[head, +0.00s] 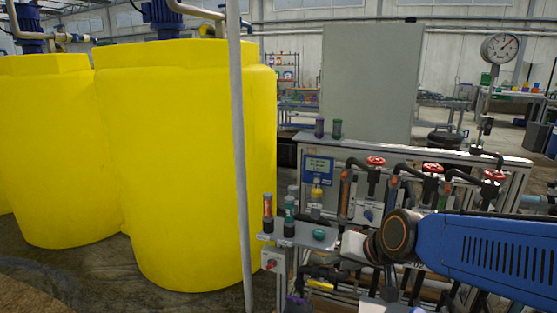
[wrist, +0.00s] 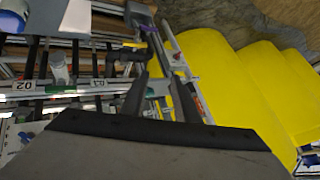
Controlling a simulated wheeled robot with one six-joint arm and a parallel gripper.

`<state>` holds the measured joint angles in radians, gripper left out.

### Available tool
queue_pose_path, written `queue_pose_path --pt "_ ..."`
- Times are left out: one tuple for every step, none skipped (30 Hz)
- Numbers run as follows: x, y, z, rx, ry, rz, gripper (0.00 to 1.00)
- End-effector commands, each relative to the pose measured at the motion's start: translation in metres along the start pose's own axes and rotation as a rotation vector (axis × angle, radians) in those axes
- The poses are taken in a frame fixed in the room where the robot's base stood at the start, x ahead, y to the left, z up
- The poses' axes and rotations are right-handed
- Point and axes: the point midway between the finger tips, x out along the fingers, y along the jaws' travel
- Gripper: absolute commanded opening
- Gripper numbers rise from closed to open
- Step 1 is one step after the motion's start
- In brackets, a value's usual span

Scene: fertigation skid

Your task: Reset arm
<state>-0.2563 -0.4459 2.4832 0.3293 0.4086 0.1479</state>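My gripper (wrist: 160,88) shows in the wrist view as two dark fingers beyond a broad grey and black housing. A gap shows between the fingers and I see nothing held in it. In the head view my blue arm reaches in from the right, its dark wrist joint in front of the skid's valve panel. My gripper there is low among the pipes and hard to make out. The fertigation skid (head: 320,165) stands behind and below the arm.
A small shelf (head: 300,236) carries colored bottles (head: 267,212). Large yellow tanks (head: 175,150) and a grey pole (head: 239,150) stand left. Bare floor (head: 60,285) shows at the lower left.

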Motion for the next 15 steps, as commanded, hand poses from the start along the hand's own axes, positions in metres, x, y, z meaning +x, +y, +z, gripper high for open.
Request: queue_pose_path --pt "-0.015 0.013 0.006 -0.022 -0.009 0.022 0.28" --pt "-0.023 0.020 0.011 -0.038 -0.020 0.037 0.28" --pt "-0.033 0.030 0.019 -0.060 -0.037 0.058 0.28" --pt "-0.041 0.038 0.025 -0.076 -0.049 0.076 0.28" --pt "-0.049 0.046 0.030 -0.090 -0.060 0.093 0.28" --pt "-0.059 0.056 0.038 -0.109 -0.076 0.117 0.28" --pt "-0.067 0.064 0.045 -0.123 -0.089 0.136 0.28" --pt "-0.075 0.072 0.051 -0.135 -0.101 0.154 0.28" --pt "-0.085 0.081 0.059 -0.150 -0.118 0.179 0.28" --pt "-0.092 0.088 0.065 -0.161 -0.130 0.198 0.28" --pt "-0.098 0.095 0.071 -0.170 -0.142 0.215 0.28" --pt "-0.106 0.103 0.079 -0.179 -0.157 0.237 0.28" --pt "-0.112 0.108 0.084 -0.186 -0.167 0.253 0.28" --pt "-0.117 0.113 0.089 -0.193 -0.177 0.266 0.28" --pt "-0.122 0.118 0.095 -0.198 -0.189 0.282 0.28"
